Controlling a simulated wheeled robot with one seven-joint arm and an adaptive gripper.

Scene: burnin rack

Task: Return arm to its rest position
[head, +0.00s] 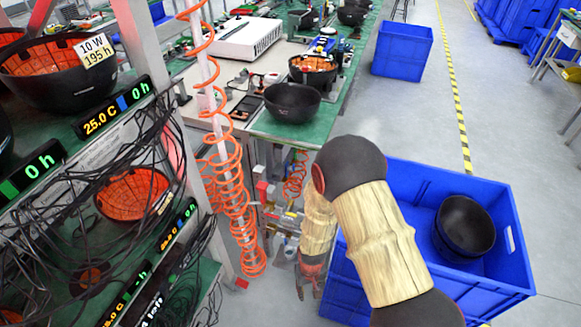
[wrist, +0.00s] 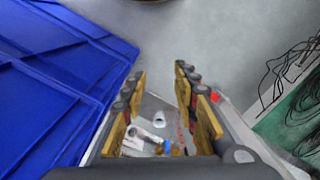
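My arm reaches in from the lower right of the head view, with a thick wood-textured link and dark joints. It bends down past the left side of the blue crate (head: 404,172). My gripper (head: 309,290) hangs low between the rack and the crate, partly hidden and small there. In the wrist view my gripper (wrist: 160,78) is open, its two yellow-padded fingers well apart. Nothing is between the fingertips except the view of the grey floor.
The rack (head: 210,275) with black bowls, cables and displays stands at left. An orange coiled hose (head: 240,215) hangs near my arm. A green-topped bench (head: 335,98) holds a black bowl (head: 292,102). Black bowls (head: 465,226) lie in the crate. Open floor lies right.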

